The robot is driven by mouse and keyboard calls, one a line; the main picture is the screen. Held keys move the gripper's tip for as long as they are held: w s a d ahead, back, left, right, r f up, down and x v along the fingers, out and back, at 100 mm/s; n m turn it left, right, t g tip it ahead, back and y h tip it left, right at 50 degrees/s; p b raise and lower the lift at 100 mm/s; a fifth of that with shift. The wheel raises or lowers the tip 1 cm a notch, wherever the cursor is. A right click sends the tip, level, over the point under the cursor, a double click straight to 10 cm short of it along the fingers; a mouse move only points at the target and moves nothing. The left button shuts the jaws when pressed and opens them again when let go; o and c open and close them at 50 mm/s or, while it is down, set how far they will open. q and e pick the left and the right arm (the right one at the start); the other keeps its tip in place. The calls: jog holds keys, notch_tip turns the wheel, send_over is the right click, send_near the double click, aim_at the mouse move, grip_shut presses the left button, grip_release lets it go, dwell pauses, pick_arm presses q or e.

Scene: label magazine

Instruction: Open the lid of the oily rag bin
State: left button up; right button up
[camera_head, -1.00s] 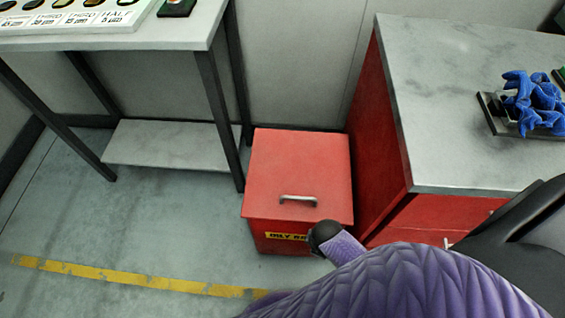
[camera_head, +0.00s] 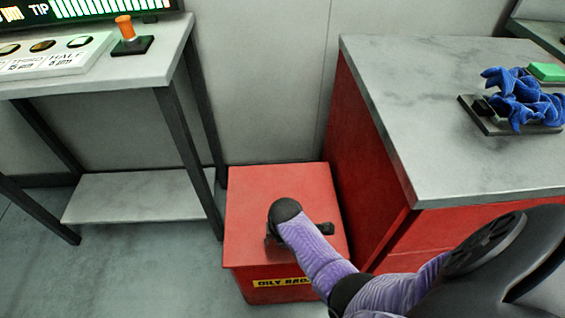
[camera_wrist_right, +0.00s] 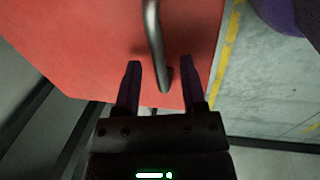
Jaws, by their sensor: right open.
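The oily rag bin (camera_head: 245,200) is a red box with a yellow label (camera_head: 283,282), standing on the floor. Its red lid (camera_wrist_right: 75,35) is closed and flat. In the right wrist view my right gripper (camera_wrist_right: 160,63) is open over the lid. The metal bar handle (camera_wrist_right: 154,35) runs lengthwise between its two fingers, with its near end in the gap. I cannot tell whether the fingers are low enough to be level with it. My left gripper is not in view.
A red cabinet (camera_head: 365,150) with a grey top stands close against the bin's right side; blue rags (camera_head: 522,98) lie on it. A table (camera_head: 185,40) with dark legs stands to the left. Floor in front and left is open.

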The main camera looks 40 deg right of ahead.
jog(key=shift+r, duration=0.1)
grip_shut()
dwell(0.9)
dwell(0.4)
